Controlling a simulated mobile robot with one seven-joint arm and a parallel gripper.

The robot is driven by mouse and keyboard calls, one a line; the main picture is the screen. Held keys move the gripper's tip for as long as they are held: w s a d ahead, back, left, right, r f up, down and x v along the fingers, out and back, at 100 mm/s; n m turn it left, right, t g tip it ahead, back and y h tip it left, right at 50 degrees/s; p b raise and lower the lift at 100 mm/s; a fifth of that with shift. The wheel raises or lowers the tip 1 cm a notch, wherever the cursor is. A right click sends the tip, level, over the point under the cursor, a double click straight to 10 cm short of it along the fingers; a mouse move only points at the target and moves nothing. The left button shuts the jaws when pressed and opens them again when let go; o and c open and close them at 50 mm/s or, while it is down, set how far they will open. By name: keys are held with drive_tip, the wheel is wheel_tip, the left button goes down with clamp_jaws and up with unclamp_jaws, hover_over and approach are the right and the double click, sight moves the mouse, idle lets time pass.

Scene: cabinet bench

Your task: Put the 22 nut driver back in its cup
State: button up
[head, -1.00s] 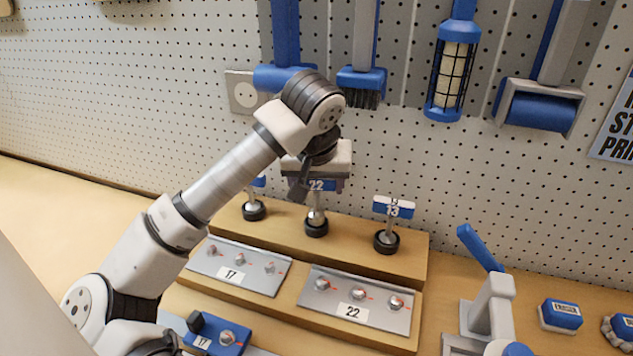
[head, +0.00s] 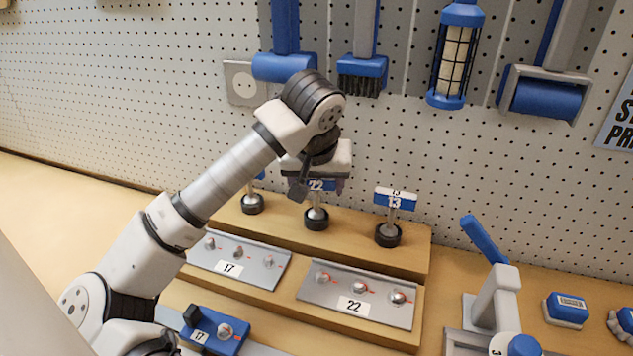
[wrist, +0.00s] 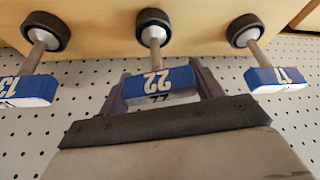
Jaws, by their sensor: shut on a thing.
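The 22 nut driver (head: 317,185) has a blue handle with a white 22 label. It stands upright with its lower end in the middle black cup (head: 317,219) on the raised wooden shelf. In the wrist view its labelled handle (wrist: 158,82) sits between my two fingers, and its shaft runs to the black cup (wrist: 155,27). My gripper (head: 318,182) is shut on this handle. Whether the tip is fully seated in the cup cannot be told.
The 13 driver (head: 394,201) stands in the right cup. The 17 driver (wrist: 276,78) stands in the left cup, partly hidden by my arm in the head view. Tools hang on the pegboard behind.

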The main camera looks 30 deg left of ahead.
drive_tip(key=o, duration=1.3)
drive_tip(key=shift+c, duration=0.2)
drive_tip(key=b+v, duration=0.1)
drive_tip(key=v, duration=1.2)
drive_tip(key=shift+r, duration=0.35)
drive_tip(key=shift+s+d, duration=0.15)
